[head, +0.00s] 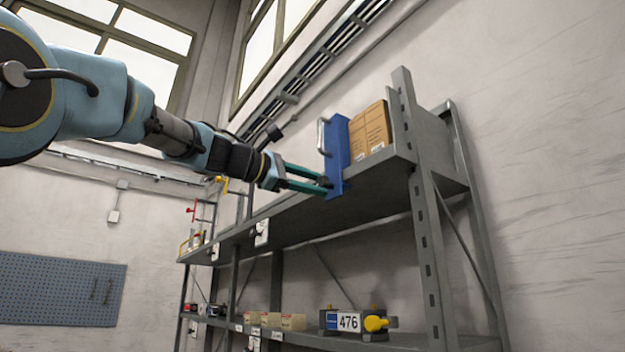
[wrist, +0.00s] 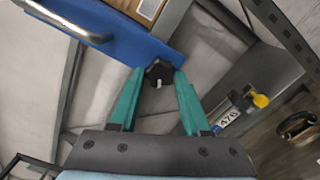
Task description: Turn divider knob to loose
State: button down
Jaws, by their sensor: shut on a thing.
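The blue divider (head: 337,155) stands upright on the upper shelf, with a metal handle (head: 322,135) on its side. It also shows in the wrist view as a slanting blue panel (wrist: 110,32). The divider knob (wrist: 158,72) is black with a white mark that points down in the wrist view. My gripper (head: 325,186) reaches in from the left to the divider's lower front. Its green fingers (wrist: 158,78) are shut on the knob, one on each side. In the head view the knob is mostly hidden by the fingertips.
Brown cardboard boxes (head: 370,130) stand right of the divider, beside the grey shelf post (head: 422,200). The lower shelf holds a device labelled 476 (head: 348,322) with a yellow knob, and several small beige bins (head: 292,321). The upper shelf's front edge runs close below my gripper.

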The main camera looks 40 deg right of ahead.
jog(key=n+p, duration=0.2)
jog(key=n, duration=0.4)
jog(key=shift+s+p, duration=0.1)
jog(key=shift+p, duration=0.25)
jog(key=n+p, duration=0.2)
jog(key=n, duration=0.1)
jog(key=shift+f+n, duration=0.1)
jog(key=shift+n, duration=0.3)
jog(key=shift+f+n+p, duration=0.15)
jog(key=shift+n+p, duration=0.6)
jog(key=shift+n, duration=0.65)
jog(key=shift+c, duration=1.8)
grip_release()
jog(key=shift+s, duration=0.1)
jog(key=a+b, duration=0.4)
jog(key=a, duration=0.7)
jog(key=shift+w, duration=0.35)
